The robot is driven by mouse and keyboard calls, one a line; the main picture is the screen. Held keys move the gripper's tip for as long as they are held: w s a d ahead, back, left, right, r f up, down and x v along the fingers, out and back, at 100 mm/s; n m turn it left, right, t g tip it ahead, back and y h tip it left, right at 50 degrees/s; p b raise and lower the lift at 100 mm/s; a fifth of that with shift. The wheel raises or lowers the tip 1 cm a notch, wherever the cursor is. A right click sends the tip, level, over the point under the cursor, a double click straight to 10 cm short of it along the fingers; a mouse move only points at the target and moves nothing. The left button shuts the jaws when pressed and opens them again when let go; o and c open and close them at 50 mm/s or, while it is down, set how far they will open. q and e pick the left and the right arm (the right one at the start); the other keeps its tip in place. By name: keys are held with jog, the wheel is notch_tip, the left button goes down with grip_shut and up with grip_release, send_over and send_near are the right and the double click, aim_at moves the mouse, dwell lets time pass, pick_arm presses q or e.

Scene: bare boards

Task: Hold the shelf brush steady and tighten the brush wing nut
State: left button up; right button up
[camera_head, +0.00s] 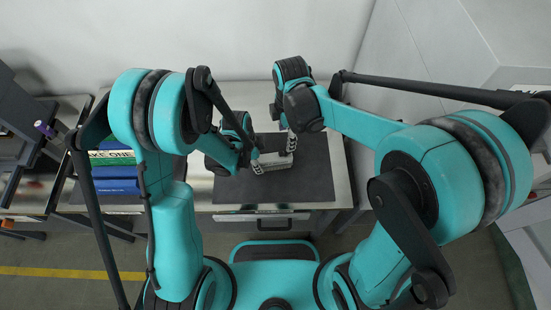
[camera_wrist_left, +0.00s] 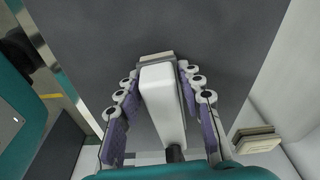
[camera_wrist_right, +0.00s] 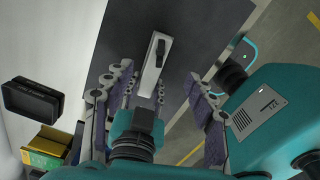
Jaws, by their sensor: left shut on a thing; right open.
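The shelf brush, a pale white block (camera_head: 281,161), lies on a dark mat on the table in the head view. In the left wrist view, the brush (camera_wrist_left: 163,100) lies between the fingers of my left gripper (camera_wrist_left: 160,72), which is shut on it. The right wrist view shows the brush (camera_wrist_right: 150,76) with a small black wing nut (camera_wrist_right: 159,50) on its top face. My right gripper (camera_wrist_right: 158,78) is open, with its fingers spread and nothing between them. In the head view it hangs above the brush (camera_head: 291,141). The wing nut cannot be made out in the head view.
The dark mat (camera_head: 315,185) around the brush is otherwise mostly clear. A black case (camera_wrist_right: 32,100) and a yellow box (camera_wrist_right: 45,145) show in the right wrist view.

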aim_at(285, 152)
notch_tip(285, 152, down, 8)
jog(key=shift+f, duration=0.15)
dwell(0.3)
grip_shut()
jog(key=m, duration=0.5)
jog(key=shift+m, duration=0.4)
jog(key=m, duration=0.5)
jog(key=shift+m, duration=0.4)
grip_release()
